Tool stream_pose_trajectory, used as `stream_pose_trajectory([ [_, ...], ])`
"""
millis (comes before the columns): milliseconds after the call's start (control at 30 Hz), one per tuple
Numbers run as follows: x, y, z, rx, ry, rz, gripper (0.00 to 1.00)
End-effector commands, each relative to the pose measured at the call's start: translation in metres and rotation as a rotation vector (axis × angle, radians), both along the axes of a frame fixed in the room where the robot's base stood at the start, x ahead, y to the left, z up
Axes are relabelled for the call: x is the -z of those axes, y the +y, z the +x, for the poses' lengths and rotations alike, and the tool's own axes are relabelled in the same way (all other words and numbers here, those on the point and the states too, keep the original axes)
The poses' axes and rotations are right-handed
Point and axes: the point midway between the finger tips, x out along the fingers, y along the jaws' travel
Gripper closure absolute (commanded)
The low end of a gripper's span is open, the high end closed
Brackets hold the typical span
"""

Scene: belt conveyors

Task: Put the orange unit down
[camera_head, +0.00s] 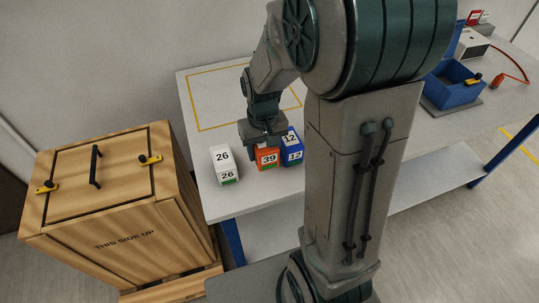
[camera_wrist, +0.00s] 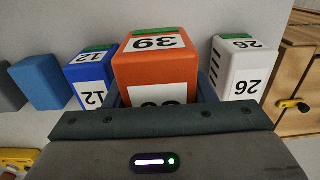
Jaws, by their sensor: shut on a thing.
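The orange unit (camera_head: 266,158) is a box with a white label reading 39 and a green patch. My gripper (camera_head: 263,138) comes down on it from above and is shut on it, over the near part of the white table (camera_head: 215,107). In the wrist view the orange unit (camera_wrist: 158,68) stands upright between the dark fingers, its lower part hidden by my gripper (camera_wrist: 160,96). I cannot tell whether its base touches the table.
A white box marked 26 (camera_head: 223,166) stands close left, a blue box marked 12 (camera_head: 292,152) close right. A yellow outline (camera_head: 215,126) marks table behind, mostly clear. A wooden crate (camera_head: 120,215) stands left of the table. A blue bin (camera_head: 455,90) is at right.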

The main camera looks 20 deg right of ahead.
Motion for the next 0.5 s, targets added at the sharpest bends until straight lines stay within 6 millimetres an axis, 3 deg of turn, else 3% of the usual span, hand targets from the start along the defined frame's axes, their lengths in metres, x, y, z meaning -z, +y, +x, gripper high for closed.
stream_pose_trajectory([
  [500,0.056,0.0,0.0,-0.001,0.0,-0.001,0.83],
])
